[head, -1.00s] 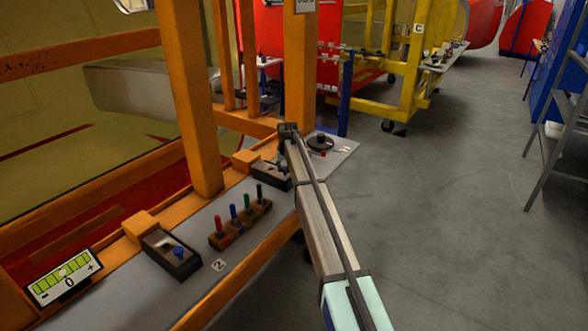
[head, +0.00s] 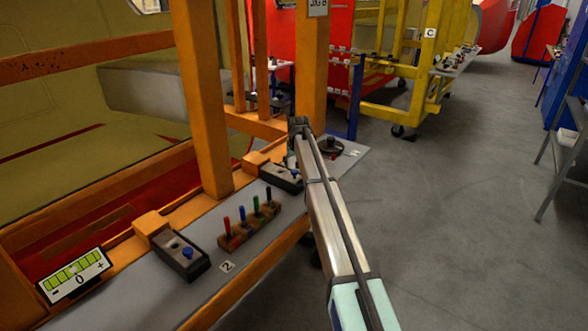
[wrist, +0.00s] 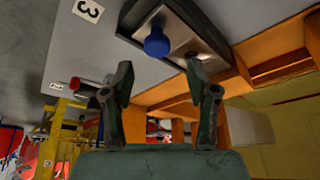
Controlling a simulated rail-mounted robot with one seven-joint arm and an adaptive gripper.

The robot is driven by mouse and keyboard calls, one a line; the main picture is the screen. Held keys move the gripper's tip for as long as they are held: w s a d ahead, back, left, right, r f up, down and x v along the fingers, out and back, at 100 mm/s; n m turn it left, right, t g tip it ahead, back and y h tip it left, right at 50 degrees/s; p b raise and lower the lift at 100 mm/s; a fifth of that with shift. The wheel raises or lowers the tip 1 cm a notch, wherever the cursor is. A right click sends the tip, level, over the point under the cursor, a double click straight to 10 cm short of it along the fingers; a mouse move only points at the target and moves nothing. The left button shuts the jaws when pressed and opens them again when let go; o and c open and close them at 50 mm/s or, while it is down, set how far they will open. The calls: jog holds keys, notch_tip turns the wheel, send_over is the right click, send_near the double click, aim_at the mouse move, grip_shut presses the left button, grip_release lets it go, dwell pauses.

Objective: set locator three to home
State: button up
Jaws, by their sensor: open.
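Locator three is a dark box (head: 280,179) with a blue knob, on the grey shelf just left of my arm in the head view. In the wrist view the dark box (wrist: 205,38) is at the top, with its round blue knob (wrist: 157,42) at one end of a metallic slot plate. A tag reading 3 (wrist: 88,10) lies beside it, upside down in this view. My gripper (wrist: 160,76) is open and empty. The knob appears between the directions of its two fingers, apart from them. In the head view my gripper (head: 298,140) is partly hidden by its own arm.
A wooden rack (head: 250,226) with several coloured pegs stands between the locators. A gauge (head: 75,276) marked minus, 0 and plus is at lower left. An orange post (head: 200,100) rises beside the shelf.

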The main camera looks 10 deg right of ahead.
jog(key=v, duration=0.7)
jog(key=shift+r, duration=0.2)
jog(key=shift+g, duration=0.5)
jog(key=s+f, duration=0.3)
jog(key=s+d+f, duration=0.1)
jog(key=s+f, duration=0.7)
jog(key=shift+d+f, duration=0.2)
jog(key=shift+d, duration=0.2)
jog(key=s+d+f+g, duration=0.1)
jog(key=s+f, duration=0.7)
jog(key=s, duration=0.6)
jog(key=s+d+f+g, duration=0.2)
jog(key=s+f, duration=0.5)
jog(key=s, duration=0.7)
jog(key=s+d+f+g, duration=0.1)
jog(key=s+f, duration=0.7)
jog(key=s, duration=0.6)
jog(key=s+f+g+b, duration=0.2)
jog(key=s+f+g, duration=0.1)
jog(key=s+f, duration=0.8)
jog(key=s+f+g+b, duration=0.2)
jog(key=s+f, duration=0.8)
jog(key=s, duration=0.7)
jog(key=shift+f+m+g+b, duration=0.3)
jog(key=shift+f+g+b, duration=0.1)
jog(key=shift+g, duration=0.3)
